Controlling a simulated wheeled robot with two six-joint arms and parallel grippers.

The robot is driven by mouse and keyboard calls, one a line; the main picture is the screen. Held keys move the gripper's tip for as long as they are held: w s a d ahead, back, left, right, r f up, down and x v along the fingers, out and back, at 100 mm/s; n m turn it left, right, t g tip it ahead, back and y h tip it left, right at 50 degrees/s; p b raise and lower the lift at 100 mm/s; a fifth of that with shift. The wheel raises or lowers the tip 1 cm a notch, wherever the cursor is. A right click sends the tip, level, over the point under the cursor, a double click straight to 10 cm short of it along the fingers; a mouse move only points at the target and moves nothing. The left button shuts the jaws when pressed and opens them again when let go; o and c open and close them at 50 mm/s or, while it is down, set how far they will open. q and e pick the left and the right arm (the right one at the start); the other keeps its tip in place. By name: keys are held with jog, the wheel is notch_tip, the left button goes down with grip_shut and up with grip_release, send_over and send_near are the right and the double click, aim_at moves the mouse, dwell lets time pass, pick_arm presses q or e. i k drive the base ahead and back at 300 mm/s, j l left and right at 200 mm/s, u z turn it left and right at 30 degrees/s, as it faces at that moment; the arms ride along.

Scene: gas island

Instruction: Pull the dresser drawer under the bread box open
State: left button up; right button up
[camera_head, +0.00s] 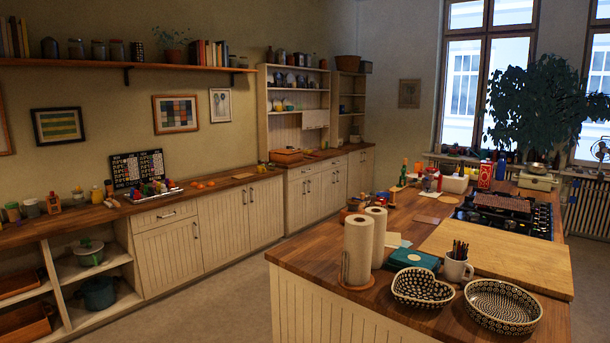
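A pale dresser (305,193) stands against the far wall, with open shelves above it. An orange-brown box (287,156) sits on the left part of its wooden top; it may be the bread box, but it is too small to be sure. A white box-like piece (316,118) shows higher up in the shelf unit. A narrow drawer front (302,172) lies just under the dresser top, above cupboard doors, and looks closed. Its handle is too small to make out clearly. Neither of my grippers is in view.
A kitchen island (330,292) fills the right foreground, carrying paper towel rolls (358,250), patterned bowls (502,306) and a cutting board (500,262). A long counter (20,235) runs along the left wall. Open floor (215,300) lies between them, leading towards the dresser.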

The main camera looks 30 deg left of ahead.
aim_at(296, 173)
jog(key=i+j+u, duration=0.65)
jog(key=u, duration=0.15)
jog(key=i+j+u, duration=0.2)
jog(key=u, duration=0.25)
jog(key=i+u, duration=0.8)
jog(key=i+j+u, duration=0.15)
jog(key=i+u, duration=0.15)
jog(key=i, duration=0.5)
jog(key=i+u, duration=0.3)
jog(key=i, duration=0.5)
jog(key=i+z, duration=0.45)
jog(key=i, duration=0.2)
jog(key=i+j+z, duration=0.2)
jog(key=i+z, duration=0.3)
jog(key=i, duration=0.15)
jog(key=i+l+z, duration=0.2)
jog(key=i+z, duration=0.55)
jog(key=z, duration=0.15)
jog(key=i+z, duration=0.75)
jog(key=i, duration=0.6)
jog(key=i+j+z, duration=0.2)
jog(key=i, duration=1.55)
jog(key=i+l+u, duration=0.1)
jog(key=i, duration=0.85)
jog(key=i+j+z, duration=0.1)
jog(key=i, duration=0.6)
